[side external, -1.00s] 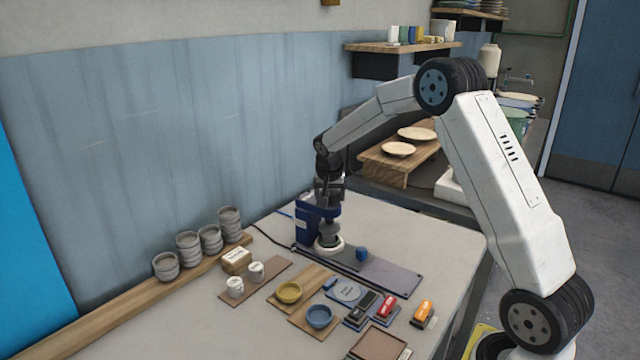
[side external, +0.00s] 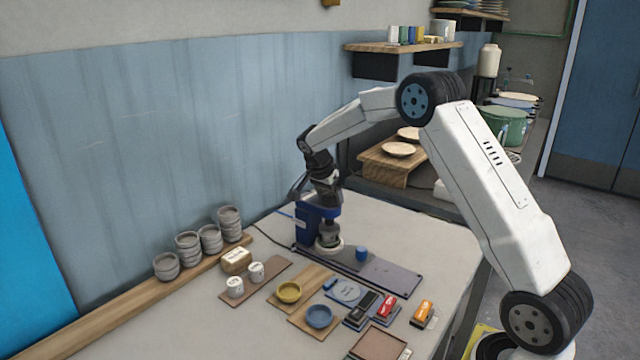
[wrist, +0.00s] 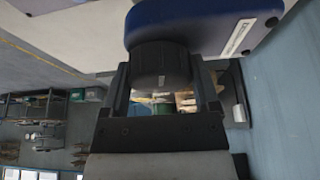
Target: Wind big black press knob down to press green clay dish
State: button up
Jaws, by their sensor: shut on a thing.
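The blue press (side external: 304,229) stands on a dark base near the back of the table. Its big black knob (wrist: 160,65) is seen close up in the wrist view, below the blue press arm (wrist: 205,25). My gripper (wrist: 163,80) has a finger on each side of the knob and is shut on it. In the side view my gripper (side external: 325,193) reaches the press from above, tilted, and mostly hides the knob. A greenish dish (side external: 328,241) sits under the press on a white ring (side external: 328,250). Whether the press plate touches it is unclear.
A small blue knob-like piece (side external: 361,254) stands right of the press. In front are a yellow bowl (side external: 289,292), a blue bowl (side external: 319,317), white cups (side external: 235,287) and stamps (side external: 387,306). Grey bowls (side external: 166,267) are stacked on the left board.

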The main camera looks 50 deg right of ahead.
dwell(0.3)
jog(key=o, duration=1.1)
jog(key=shift+r, duration=0.1)
jog(key=v, duration=0.7)
jog(key=shift+a+r, duration=0.2)
jog(key=shift+r, duration=0.15)
jog(key=s+a+f+n+t+y, duration=0.1)
jog(key=s+a+f+n+y, duration=0.1)
jog(key=s+a+f+n, duration=0.3)
jog(key=s+a+f+n+t+y, duration=0.1)
jog(key=s+a+f+n, duration=0.4)
jog(key=s+a+n, duration=0.8)
jog(key=s+a+y, duration=0.1)
jog(key=s+a, duration=0.1)
jog(key=s, duration=0.3)
jog(key=shift+a+f+t+y, duration=0.3)
jog(key=shift+a+f+t, duration=0.05)
jog(key=shift+t, duration=0.05)
